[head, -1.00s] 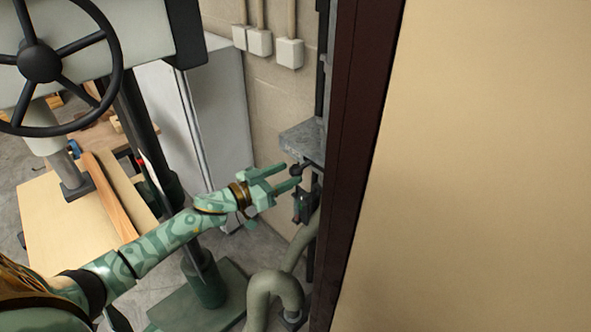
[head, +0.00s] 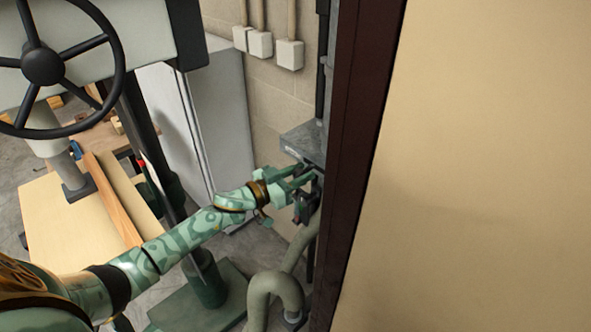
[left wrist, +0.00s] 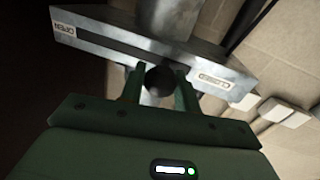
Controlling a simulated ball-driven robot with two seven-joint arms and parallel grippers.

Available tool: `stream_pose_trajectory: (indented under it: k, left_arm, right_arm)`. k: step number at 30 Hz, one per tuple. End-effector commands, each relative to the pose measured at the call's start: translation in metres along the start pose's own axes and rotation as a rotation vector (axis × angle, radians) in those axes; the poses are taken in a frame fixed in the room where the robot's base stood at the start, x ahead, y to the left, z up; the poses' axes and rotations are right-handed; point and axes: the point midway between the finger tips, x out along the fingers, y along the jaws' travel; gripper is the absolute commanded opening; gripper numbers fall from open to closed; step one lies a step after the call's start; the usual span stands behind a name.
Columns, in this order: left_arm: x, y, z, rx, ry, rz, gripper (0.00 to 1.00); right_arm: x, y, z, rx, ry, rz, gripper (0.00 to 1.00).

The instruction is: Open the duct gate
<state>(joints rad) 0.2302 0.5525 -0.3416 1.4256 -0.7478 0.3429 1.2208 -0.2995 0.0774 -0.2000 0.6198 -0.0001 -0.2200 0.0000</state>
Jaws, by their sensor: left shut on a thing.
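The duct gate is a grey metal plate (head: 304,142) against the back wall, beside the dark brown post. In the left wrist view its slotted face (left wrist: 110,35) has an OPEN label (left wrist: 64,31) at the left and a CLOSED label (left wrist: 214,83) at the right. A round black knob (left wrist: 160,80) sits in front of the plate, nearer the CLOSED label. My left gripper (head: 304,174) is at the gate, and its two fingers (left wrist: 158,85) are shut on the knob, one on each side. The knob's stem is hidden. My right gripper is not in view.
A dark brown post (head: 362,130) and a large beige panel (head: 480,170) stand close at the right. A grey-green hose (head: 274,285) bends below the gate. A machine with a black handwheel (head: 43,64) and a wooden table (head: 60,225) stand left.

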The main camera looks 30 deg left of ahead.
Motion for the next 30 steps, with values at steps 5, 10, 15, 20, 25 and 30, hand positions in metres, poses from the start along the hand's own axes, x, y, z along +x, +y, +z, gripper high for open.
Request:
stream_pose_trajectory:
  k: [5,10,15,20,25,30]
  left_arm:
    - [0.007,0.053,-0.003,-0.011,-0.002,0.005,0.0]
    - [0.014,0.093,0.003,-0.01,-0.001,0.004,0.0]
    - [0.017,0.111,0.006,-0.005,-0.002,0.003,0.0]
    - [0.017,0.113,0.008,-0.004,-0.002,0.003,0.0]
    - [0.017,0.112,0.008,-0.004,-0.002,0.003,0.37]
    - [0.017,0.112,0.008,-0.004,-0.002,0.003,0.52]
  right_arm:
    - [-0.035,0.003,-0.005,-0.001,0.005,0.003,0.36]
    - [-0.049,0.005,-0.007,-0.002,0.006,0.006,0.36]
    - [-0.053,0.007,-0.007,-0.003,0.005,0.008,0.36]
    - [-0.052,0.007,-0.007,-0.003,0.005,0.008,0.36]
    - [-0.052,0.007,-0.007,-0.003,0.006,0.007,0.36]
    - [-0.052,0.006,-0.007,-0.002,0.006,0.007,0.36]
